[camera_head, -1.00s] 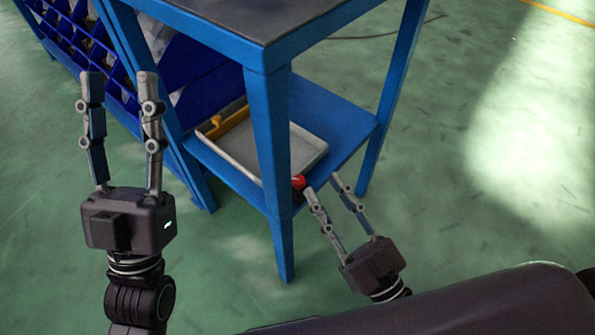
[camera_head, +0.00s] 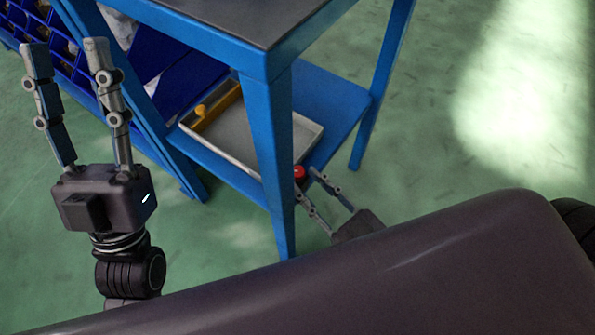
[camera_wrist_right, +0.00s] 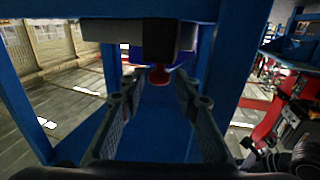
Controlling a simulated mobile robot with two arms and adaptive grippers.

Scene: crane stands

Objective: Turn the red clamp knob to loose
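The red clamp knob (camera_head: 299,172) shows as a small red spot beside the blue table leg, at the edge of the lower shelf. In the right wrist view the red knob (camera_wrist_right: 159,75) hangs below a dark block, ahead of and between the fingers. My right gripper (camera_head: 313,186) is open close to the knob; its fingers (camera_wrist_right: 152,95) stand apart on both sides in the wrist view. Whether they touch the knob cannot be told. My left gripper (camera_head: 66,52) is open and empty, raised left of the table.
A blue table with a dark top (camera_head: 235,15) stands ahead; its front leg (camera_head: 272,150) is close to my right gripper. A grey tray (camera_head: 240,135) with a yellow part lies on the lower shelf (camera_head: 335,105). Blue bins (camera_head: 75,65) stand at the left. Floor at right is clear.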

